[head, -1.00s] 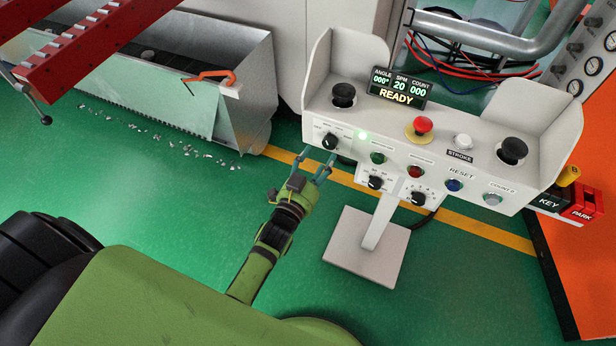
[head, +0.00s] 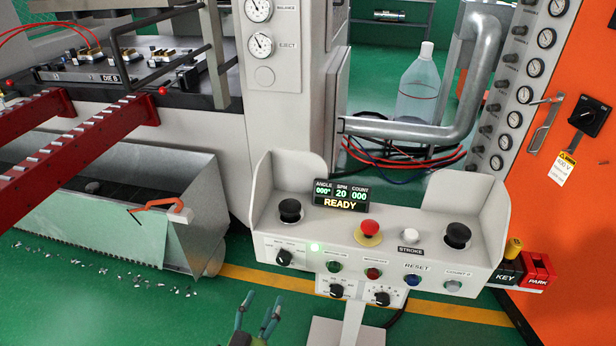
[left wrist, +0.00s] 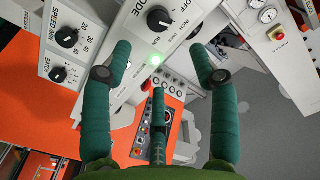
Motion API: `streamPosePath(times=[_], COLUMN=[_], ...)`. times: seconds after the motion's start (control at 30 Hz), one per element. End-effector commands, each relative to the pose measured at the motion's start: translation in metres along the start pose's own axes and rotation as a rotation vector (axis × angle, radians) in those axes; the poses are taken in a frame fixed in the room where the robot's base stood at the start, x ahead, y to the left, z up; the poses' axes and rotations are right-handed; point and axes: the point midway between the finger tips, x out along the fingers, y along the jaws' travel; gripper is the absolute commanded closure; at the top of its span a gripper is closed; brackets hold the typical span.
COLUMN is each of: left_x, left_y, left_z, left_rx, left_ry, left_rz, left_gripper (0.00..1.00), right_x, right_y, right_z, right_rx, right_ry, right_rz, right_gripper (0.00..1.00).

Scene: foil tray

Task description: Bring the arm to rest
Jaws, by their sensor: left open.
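My left gripper (head: 257,318) shows at the bottom edge of the head view, in front of and below the left part of the white control console (head: 300,225). Its teal fingers are apart with nothing between them. The console display (head: 341,195) reads READY. Most of my left arm is out of the head view. My right gripper is not in view.
The console's post (head: 352,325) stands on the green floor. An orange cabinet (head: 570,230) is at right. Shavings lie on the floor near the bin.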

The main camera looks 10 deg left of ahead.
Motion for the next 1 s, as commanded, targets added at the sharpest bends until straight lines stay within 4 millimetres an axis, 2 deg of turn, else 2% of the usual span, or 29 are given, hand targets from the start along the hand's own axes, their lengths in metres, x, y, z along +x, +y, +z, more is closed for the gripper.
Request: streamPosePath(times=[0.07, 0.17, 0.27, 0.37, 0.4, 0.47, 0.5, 0.57, 0.6, 0.67, 0.7, 0.8, 0.9, 1.0], left_x=[0.0, -0.003, -0.015, -0.04, -0.053, -0.078, -0.096, -0.126, -0.148, -0.184, -0.207, -0.264, -0.309, -0.338], left_y=[0.002, 0.015, 0.042, 0.077, 0.091, 0.108, 0.118, 0.132, 0.138, 0.146, 0.149, 0.15, 0.146, 0.141], left_z=[0.003, 0.024, 0.068, 0.129, 0.153, 0.189, 0.211, 0.243, 0.264, 0.292, 0.309, 0.341, 0.362, 0.372], left_rx=[-0.003, -0.023, -0.063, -0.114, -0.134, -0.158, -0.172, -0.191, -0.201, -0.214, -0.219, -0.226, -0.228, -0.228], left_ry=[-0.008, -0.059, -0.173, -0.339, -0.412, -0.521, -0.596, -0.709, -0.787, -0.902, -0.978, -1.149, -1.28, -1.362], left_rz=[0.005, 0.036, 0.101, 0.183, 0.215, 0.26, 0.287, 0.323, 0.345, 0.373, 0.388, 0.414, 0.424, 0.426], left_gripper=[0.4, 0.4, 0.4, 0.4, 0.4, 0.4, 0.4, 0.4, 0.4, 0.4, 0.4, 0.4, 0.4, 0.4], right_x=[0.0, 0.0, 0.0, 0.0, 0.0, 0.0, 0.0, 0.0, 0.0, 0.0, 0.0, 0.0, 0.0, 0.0], right_y=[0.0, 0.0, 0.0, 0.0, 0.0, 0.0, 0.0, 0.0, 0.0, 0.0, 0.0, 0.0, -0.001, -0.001], right_z=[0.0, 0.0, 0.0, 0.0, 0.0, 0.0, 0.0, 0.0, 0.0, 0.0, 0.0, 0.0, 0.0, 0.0], right_rx=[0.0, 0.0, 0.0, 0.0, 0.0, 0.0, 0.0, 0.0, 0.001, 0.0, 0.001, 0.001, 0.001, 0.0], right_ry=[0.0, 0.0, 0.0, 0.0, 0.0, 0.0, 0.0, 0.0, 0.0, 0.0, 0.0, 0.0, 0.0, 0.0], right_rz=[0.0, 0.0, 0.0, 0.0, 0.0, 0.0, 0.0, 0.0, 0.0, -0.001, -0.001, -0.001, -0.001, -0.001], right_gripper=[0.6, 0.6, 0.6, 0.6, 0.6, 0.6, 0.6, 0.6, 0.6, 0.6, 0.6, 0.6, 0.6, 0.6])
